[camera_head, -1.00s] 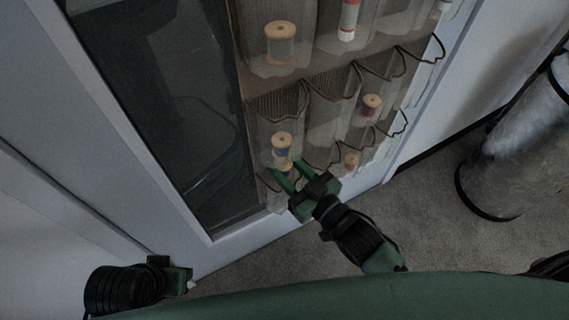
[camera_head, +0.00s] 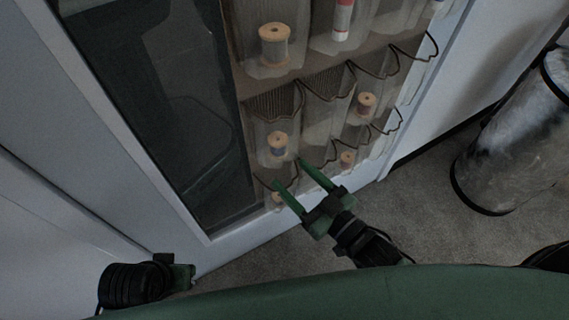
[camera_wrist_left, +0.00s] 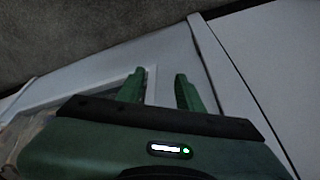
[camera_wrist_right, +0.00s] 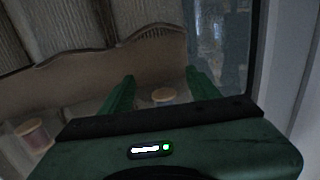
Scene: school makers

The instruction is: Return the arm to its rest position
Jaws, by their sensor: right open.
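My right gripper (camera_head: 290,172) is open and empty in the head view, its green fingers pointing up at the lower pockets of a hanging organizer (camera_head: 262,88). A thread spool (camera_head: 278,199) sits in a bottom pocket by the left finger; it seems to show between the fingers in the right wrist view (camera_wrist_right: 163,95), apart from both. My left gripper (camera_head: 184,275) is low at the left in the head view, its fingers not clear there. In the left wrist view its fingers (camera_wrist_left: 160,76) are apart with nothing between them.
The organizer's clear pockets hold several more spools, including one with blue thread (camera_head: 277,143) and one at right (camera_head: 366,103). It hangs on a white-framed door with a dark glass pane (camera_head: 165,110). A clear cylindrical bin (camera_head: 515,150) stands right on grey carpet (camera_head: 440,215).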

